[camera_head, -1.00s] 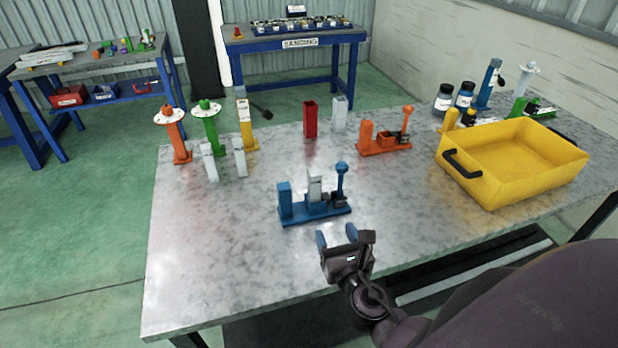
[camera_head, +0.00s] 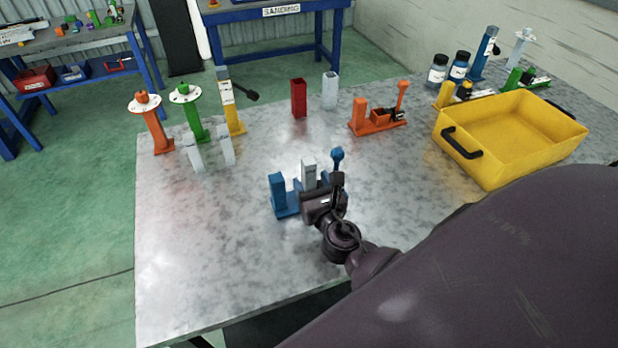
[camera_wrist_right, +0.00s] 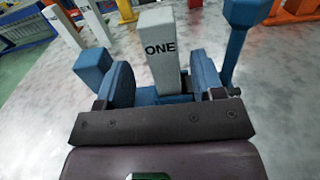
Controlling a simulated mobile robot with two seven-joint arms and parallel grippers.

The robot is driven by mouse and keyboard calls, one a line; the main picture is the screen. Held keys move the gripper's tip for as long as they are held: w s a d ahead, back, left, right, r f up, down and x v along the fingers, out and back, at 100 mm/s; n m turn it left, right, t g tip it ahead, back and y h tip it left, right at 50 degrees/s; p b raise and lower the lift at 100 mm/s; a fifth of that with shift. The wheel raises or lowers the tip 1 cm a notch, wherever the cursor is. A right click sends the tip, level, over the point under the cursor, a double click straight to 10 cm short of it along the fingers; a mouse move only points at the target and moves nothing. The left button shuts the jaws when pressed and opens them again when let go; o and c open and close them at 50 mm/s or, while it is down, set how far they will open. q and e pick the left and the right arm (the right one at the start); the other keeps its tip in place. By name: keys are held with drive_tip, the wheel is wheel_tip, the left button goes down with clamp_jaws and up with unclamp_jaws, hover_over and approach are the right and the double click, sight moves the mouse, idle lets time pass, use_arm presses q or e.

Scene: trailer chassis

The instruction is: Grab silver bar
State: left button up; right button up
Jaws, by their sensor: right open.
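A silver bar (camera_head: 309,171) stands upright in a blue fixture (camera_head: 285,210) near the table's front. My left gripper is not in view.
A blue post with a wider head (camera_head: 337,158) rises close to the right of the bar. An orange fixture (camera_head: 378,125) and a yellow bin (camera_head: 510,140) stand to the right. Behind are a red block (camera_head: 298,97) and a light grey block (camera_head: 330,90). The front left table is clear.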

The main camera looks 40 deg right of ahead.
drive_tip(key=shift+d+x, duration=0.1)
drive_tip(key=shift+x, duration=1.2)
drive_tip(key=shift+d+x, duration=0.15)
drive_tip(key=shift+x, duration=1.1)
drive_tip(key=shift+f, duration=0.2)
drive_tip(key=c, duration=1.1)
drive_tip(key=shift+o, duration=0.2)
drive_tip(key=shift+r, duration=0.15)
